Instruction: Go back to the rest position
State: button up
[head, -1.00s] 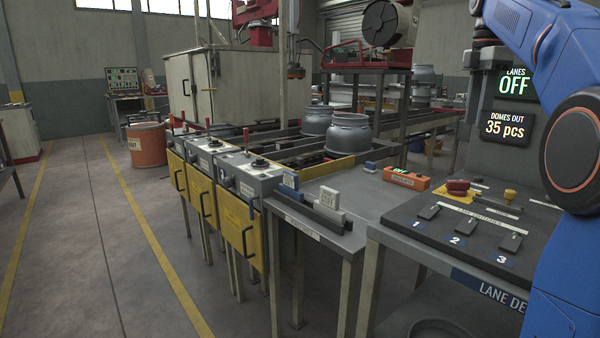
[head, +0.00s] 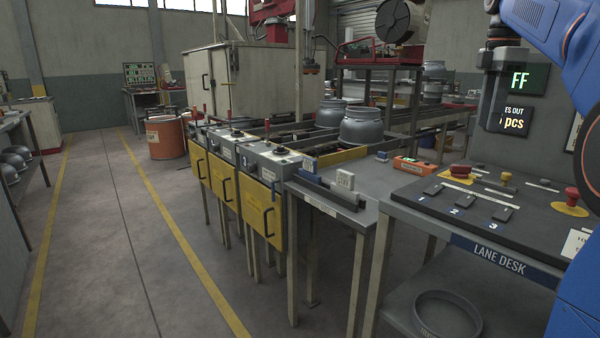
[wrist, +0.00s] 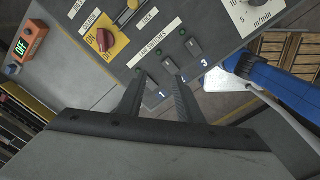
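My gripper (head: 497,105) hangs from my blue arm at the upper right of the head view, above the far side of the lane desk and partly in front of the dark display. In the wrist view, my gripper (wrist: 161,82) has its two dark fingers apart with nothing held between them. The lane desk (head: 500,262) stands below, with lane switches 1, 2 and 3 on its dark panel. In the wrist view, the panel (wrist: 140,40) lies beyond the fingertips, and the label of switch 1 shows between them. The distance to the panel is hard to tell.
A red knob (head: 461,170) and a red mushroom button (head: 571,196) stick up from the desk. An orange OFF box (head: 415,166) sits on the grey side table (head: 330,197). Open floor (head: 120,250) lies to the left.

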jog(key=s+a+f+m+t, duration=0.1)
jog(key=s+a+f+m, duration=0.3)
jog(key=s+f, duration=0.5)
jog(key=s+a+f+m+t, duration=0.2)
jog(key=s+a+f+m, duration=0.3)
jog(key=s+f, duration=0.5)
jog(key=s+a+f+m+t, duration=0.1)
jog(key=s+a+f+m, duration=0.4)
jog(key=f, duration=1.3)
jog(key=s+m, duration=0.1)
jog(key=s, duration=0.3)
jog(key=shift+s+a+f+m, duration=0.15)
jog(key=shift+f+m, duration=0.05)
jog(key=shift+m, duration=0.2)
jog(key=shift+c, duration=0.6)
